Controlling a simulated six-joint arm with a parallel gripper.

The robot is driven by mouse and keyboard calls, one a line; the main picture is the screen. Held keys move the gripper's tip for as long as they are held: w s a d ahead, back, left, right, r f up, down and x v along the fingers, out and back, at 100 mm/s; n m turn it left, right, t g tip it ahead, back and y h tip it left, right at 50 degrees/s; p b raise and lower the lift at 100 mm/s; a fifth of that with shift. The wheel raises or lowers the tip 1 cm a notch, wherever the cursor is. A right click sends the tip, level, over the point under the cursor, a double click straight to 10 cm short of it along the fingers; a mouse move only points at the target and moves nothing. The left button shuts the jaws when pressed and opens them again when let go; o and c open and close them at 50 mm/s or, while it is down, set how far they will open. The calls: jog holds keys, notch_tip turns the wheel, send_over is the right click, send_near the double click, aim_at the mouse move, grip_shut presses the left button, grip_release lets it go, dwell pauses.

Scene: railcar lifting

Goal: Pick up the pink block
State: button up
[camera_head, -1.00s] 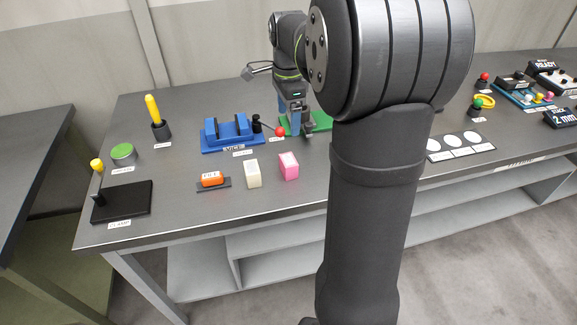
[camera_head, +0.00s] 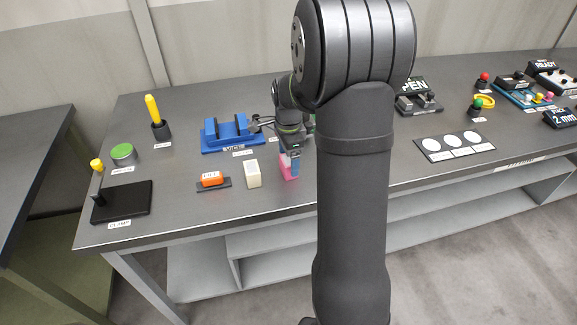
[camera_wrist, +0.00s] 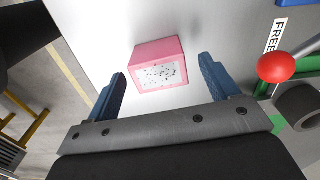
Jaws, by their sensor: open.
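The pink block (camera_head: 287,172) stands on the grey bench near its front edge, partly hidden by my gripper (camera_head: 291,160) in the head view. In the wrist view the pink block (camera_wrist: 158,64) shows its pink sides and a white speckled top. My gripper (camera_wrist: 160,88) is open, with one blue finger to the left and one to the right of the block's near end. The block lies between and just beyond the fingertips in that view. I cannot tell whether either finger touches it.
A cream block (camera_head: 253,174) stands just left of the pink block, with an orange piece (camera_head: 211,179) farther left. A blue vice (camera_head: 231,136) is behind. In the wrist view a red ball knob (camera_wrist: 278,67) is close to the right finger.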

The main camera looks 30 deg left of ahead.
aim_at(289, 159)
notch_tip(289, 159, down, 3)
jog(key=shift+f, duration=0.15)
jog(key=shift+c, duration=0.4)
jog(key=c, duration=1.1)
jog(key=shift+c, duration=0.7)
